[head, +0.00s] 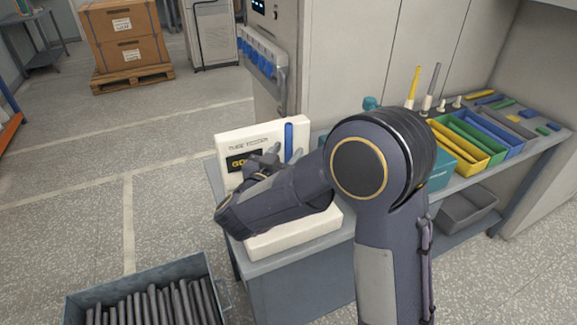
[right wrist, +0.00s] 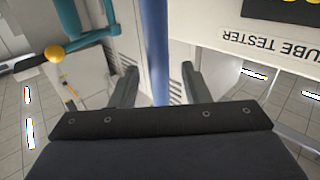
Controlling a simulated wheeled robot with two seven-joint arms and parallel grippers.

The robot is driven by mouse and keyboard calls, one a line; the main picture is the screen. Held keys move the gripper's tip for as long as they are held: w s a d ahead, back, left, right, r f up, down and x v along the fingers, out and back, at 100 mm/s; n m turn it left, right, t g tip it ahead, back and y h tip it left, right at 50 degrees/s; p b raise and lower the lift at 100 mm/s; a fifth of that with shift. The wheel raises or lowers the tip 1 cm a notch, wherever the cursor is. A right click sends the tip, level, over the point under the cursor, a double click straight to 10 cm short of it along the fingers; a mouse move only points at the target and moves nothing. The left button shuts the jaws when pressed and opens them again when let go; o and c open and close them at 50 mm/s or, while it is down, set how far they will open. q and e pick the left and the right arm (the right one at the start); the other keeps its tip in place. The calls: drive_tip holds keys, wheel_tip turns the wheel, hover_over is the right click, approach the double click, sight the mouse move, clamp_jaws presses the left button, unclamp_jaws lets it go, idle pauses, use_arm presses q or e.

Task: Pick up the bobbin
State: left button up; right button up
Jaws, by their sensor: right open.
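No object is marked as the bobbin, and I cannot tell for sure which one it is. A blue upright tube (head: 289,142) stands at the right side of the white tube tester (head: 234,137). In the right wrist view the blue tube (right wrist: 155,45) runs between the two fingers, with gaps on both sides. My right gripper (head: 262,162) is open in front of the tester's face, partly hidden by its own wrist. It also shows in the right wrist view (right wrist: 158,82). My left gripper is not in view.
A grey crate (head: 88,297) of dark tubes stands at the lower left. Yellow (head: 459,157), green and blue bins sit on the bench at right, beside several small pegs, some with tubes. A grey cabinet (head: 345,50) rises behind. Open floor lies left.

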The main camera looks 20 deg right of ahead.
drive_tip(key=shift+x, duration=0.9)
drive_tip(key=shift+c, duration=0.4)
clamp_jaws()
drive_tip(key=shift+s, duration=0.1)
